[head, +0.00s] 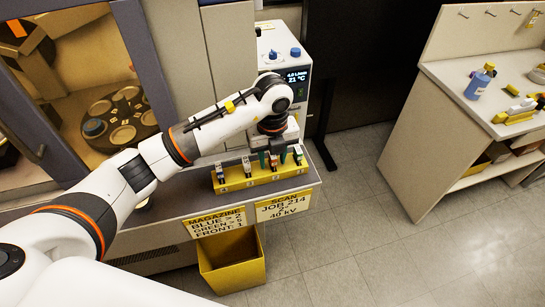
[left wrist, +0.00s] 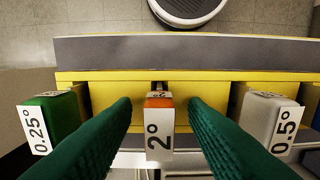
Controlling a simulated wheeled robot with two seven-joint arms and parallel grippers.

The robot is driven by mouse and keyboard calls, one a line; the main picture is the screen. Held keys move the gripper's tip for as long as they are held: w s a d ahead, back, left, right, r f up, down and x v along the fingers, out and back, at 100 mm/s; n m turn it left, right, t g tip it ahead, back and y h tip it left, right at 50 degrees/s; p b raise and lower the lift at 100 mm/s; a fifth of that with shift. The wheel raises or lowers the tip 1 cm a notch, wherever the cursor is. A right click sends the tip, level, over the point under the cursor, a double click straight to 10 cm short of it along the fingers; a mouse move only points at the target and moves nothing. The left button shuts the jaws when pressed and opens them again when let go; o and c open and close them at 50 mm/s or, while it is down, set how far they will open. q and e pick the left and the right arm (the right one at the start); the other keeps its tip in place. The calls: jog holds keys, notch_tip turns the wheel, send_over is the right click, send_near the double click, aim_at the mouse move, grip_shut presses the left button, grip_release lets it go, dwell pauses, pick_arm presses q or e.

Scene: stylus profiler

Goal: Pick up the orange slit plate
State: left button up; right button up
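The orange slit plate (left wrist: 158,128), with a white label reading 2°, stands in the yellow rack (left wrist: 220,76) in the middle of the left wrist view. My left gripper (left wrist: 160,104) is open, its two dark green fingers on either side of the plate. A gap shows between the plate and each finger. In the head view my left gripper (head: 273,160) points down at the yellow rack (head: 262,183), partly hiding the plates there. My right gripper is not in view.
A green 0.25° plate (left wrist: 52,120) and a pale 0.5° plate (left wrist: 268,118) stand either side in the rack. A white instrument (head: 285,55) stands behind it. A yellow bin (head: 232,265) is below the bench front. A side bench (head: 440,150) is at right, with open floor between.

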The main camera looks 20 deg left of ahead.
pick_arm(q)
grip_shut()
dwell(0.3)
notch_tip(320, 180, up, 10)
jog(key=shift+b, duration=0.6)
jog(key=c, duration=0.7)
grip_release()
jog(key=shift+c, duration=0.2)
grip_shut()
